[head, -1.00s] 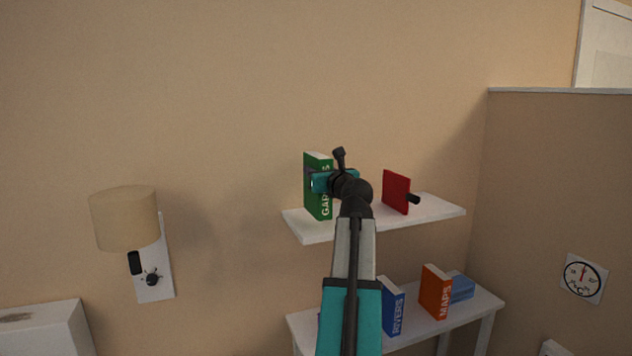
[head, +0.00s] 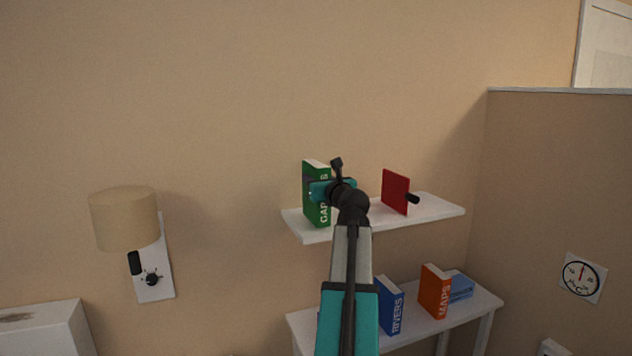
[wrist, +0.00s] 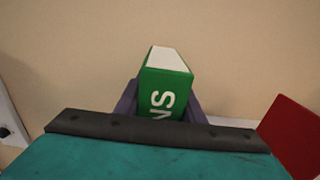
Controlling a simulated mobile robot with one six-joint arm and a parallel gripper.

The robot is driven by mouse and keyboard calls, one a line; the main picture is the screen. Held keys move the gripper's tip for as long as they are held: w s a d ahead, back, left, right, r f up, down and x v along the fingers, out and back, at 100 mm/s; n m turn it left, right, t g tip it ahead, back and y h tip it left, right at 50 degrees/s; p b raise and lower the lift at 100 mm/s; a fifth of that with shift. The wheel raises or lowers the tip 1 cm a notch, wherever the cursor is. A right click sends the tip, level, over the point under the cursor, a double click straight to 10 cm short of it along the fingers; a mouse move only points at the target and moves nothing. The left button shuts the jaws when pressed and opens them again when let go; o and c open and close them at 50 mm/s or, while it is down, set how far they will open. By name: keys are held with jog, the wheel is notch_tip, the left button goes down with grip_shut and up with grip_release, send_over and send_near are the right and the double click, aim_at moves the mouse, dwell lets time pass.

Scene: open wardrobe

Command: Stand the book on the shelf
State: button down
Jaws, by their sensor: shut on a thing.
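The green book (head: 315,205), with white lettering on its spine, stands upright at the left end of the white wall shelf (head: 430,210). Its bottom is at the shelf top; I cannot tell whether it touches. My gripper (head: 321,190) is shut on the book from the front and hides part of its spine. In the wrist view the green book (wrist: 165,88) sits between the two grey fingers, its white page edges facing up. Its lower part is hidden by my gripper's body.
A red panel (head: 395,192) with a black knob stands on the shelf to the right. Below, a white table (head: 415,328) holds a blue book (head: 391,308), an orange book (head: 434,292) and a light blue item (head: 460,286). A lamp (head: 124,218) is on the wall at left.

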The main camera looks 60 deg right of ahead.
jog(key=shift+f, duration=0.5)
jog(key=c, duration=1.2)
grip_release()
jog(key=shift+s, duration=0.1)
jog(key=shift+b+v, duration=0.65)
jog(key=shift+v, duration=5.3)
